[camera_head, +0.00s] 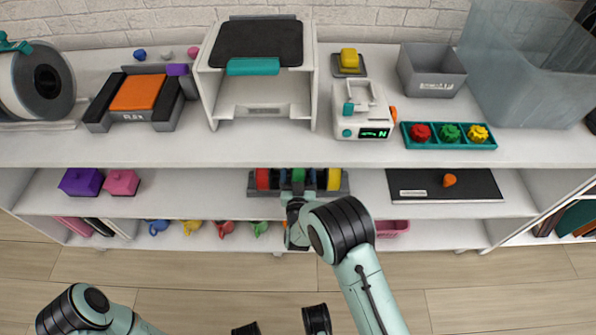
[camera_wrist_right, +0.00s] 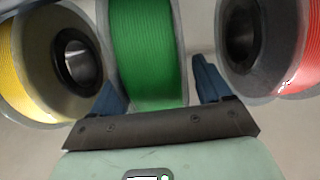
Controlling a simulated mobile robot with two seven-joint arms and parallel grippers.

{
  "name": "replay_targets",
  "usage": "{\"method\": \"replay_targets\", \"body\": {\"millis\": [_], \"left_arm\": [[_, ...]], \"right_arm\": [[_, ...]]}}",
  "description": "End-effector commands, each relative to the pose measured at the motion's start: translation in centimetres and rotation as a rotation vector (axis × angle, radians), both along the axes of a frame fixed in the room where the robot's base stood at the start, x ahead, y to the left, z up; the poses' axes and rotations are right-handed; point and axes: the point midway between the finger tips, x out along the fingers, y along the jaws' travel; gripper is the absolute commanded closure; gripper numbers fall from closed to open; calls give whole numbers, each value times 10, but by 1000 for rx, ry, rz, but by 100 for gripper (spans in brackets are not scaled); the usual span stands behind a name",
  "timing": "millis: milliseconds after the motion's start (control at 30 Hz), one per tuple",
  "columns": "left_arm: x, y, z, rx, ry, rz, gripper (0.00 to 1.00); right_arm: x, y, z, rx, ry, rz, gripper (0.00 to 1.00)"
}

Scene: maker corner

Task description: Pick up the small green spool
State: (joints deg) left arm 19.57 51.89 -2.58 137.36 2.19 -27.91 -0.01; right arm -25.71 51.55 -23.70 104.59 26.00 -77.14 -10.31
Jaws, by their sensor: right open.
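The small green spool (camera_wrist_right: 147,55) stands upright in the middle of the right wrist view, between the two blue fingers of my right gripper (camera_wrist_right: 155,80). The fingers are open, one on each side of it, and I see a gap at the right finger. In the head view, the spools sit in a dark rack (camera_head: 255,192) on the middle shelf, and my right gripper (camera_head: 297,190) reaches into the rack's middle, partly hiding the spools there.
A yellow spool (camera_wrist_right: 30,70) and a red spool (camera_wrist_right: 290,50) stand close on either side of the fingers. The white top shelf (camera_head: 350,155) overhangs the rack.

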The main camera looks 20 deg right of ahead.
Motion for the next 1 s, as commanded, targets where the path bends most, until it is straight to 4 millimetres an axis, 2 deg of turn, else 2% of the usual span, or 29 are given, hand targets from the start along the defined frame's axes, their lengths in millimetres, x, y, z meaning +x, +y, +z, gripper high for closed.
{"method": "replay_targets", "body": {"millis": [267, 300, 467, 500, 767, 867, 1000], "left_arm": [[-5, 1, -2, -1, 15, 1, 57], [-5, 1, -2, -1, 15, 1, 57], [-4, 1, -2, -1, 13, 2, 57], [-4, 0, -2, -1, 13, 1, 57], [-3, 0, -1, -1, 10, 0, 57], [2, 0, 4, 0, -9, 0, 57], [19, -3, 18, 3, -66, -6, 57]], "right_arm": [[6, -2, 1, -1, 0, 0, 22], [6, -2, 1, -1, 0, 0, 26], [6, -2, 1, -1, 0, 0, 78], [6, -2, 1, -1, 0, 0, 91], [6, -2, 4, -1, -3, 0, 91], [6, -2, 14, 0, -4, 0, 91], [6, -2, 43, 2, -7, 0, 91]]}}
